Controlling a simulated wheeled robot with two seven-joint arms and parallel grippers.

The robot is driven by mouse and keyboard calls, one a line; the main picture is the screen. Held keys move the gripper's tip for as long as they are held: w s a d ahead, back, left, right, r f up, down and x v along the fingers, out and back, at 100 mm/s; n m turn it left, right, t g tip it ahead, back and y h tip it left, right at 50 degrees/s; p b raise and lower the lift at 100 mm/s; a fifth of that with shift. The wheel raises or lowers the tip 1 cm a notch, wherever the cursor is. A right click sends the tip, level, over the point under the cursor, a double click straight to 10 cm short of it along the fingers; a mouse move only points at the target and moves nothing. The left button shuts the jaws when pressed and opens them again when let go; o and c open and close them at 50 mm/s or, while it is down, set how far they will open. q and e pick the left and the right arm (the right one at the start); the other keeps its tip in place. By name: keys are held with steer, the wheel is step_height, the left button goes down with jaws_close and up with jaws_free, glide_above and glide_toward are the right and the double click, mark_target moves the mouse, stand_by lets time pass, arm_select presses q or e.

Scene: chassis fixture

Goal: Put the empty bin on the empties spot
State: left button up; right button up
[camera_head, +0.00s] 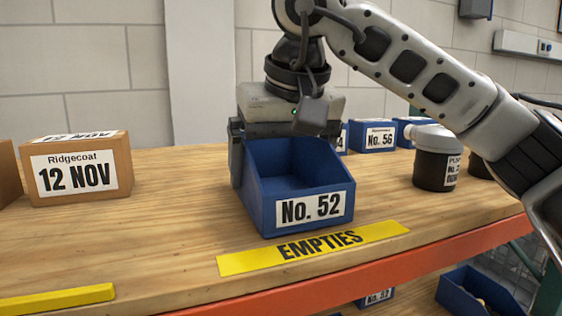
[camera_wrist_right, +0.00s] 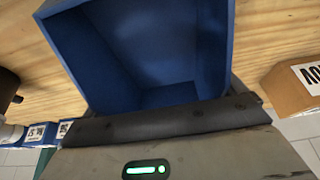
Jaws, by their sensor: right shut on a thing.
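The blue bin labelled No. 52 (camera_head: 314,208) is upright and empty, just behind the yellow EMPTIES strip (camera_head: 315,247) on the wooden shelf. Its inside also shows empty in the right wrist view (camera_wrist_right: 155,50). My right gripper (camera_head: 285,135) comes down over the back of the bin and is shut on it, with one finger visible along the bin's left side. I cannot tell whether the bin's base touches the wood. My left gripper is not in view.
A cardboard box labelled Ridgecoat 12 NOV (camera_head: 78,168) stands at the left. Other blue bins, one labelled No. 56 (camera_head: 373,136), stand behind at the right. The orange shelf edge (camera_head: 400,268) runs along the front.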

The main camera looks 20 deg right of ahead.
steer(key=o, duration=0.7)
steer(key=shift+f, duration=0.15)
steer(key=shift+c, duration=0.2)
steer(key=shift+r, duration=0.3)
steer(key=v, duration=1.1)
steer(key=shift+s+r, duration=0.15)
steer(key=shift+r, duration=0.25)
